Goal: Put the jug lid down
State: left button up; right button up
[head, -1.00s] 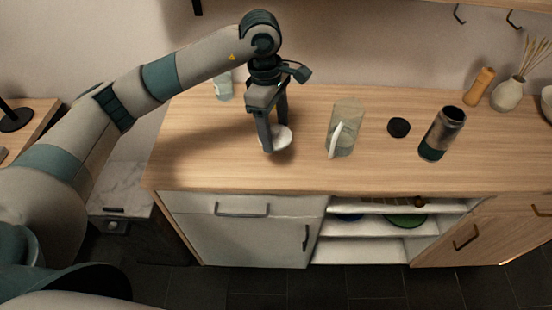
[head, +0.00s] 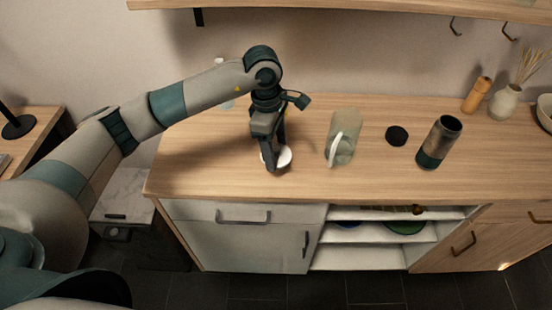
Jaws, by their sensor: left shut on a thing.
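The jug lid (head: 285,157) is a round white disc at the left part of the wooden counter. My left gripper (head: 274,168) points down and is shut on the lid, with its fingers covering part of it. The lid is at or just above the counter top; I cannot tell whether it touches. The jug (head: 343,140), clear with a white handle, stands upright and open to the right of the lid, apart from it. My right gripper is not in view.
A pepper mill (head: 477,95) and a vase (head: 505,102) are at the back right. A clear glass item is partly hidden behind my left arm. The counter front is free.

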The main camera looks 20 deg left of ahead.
pick_arm(q)
jog(key=shift+f, duration=0.8)
jog(key=shift+f+p, duration=0.8)
jog(key=shift+f, duration=1.05)
jog(key=shift+f, duration=0.2)
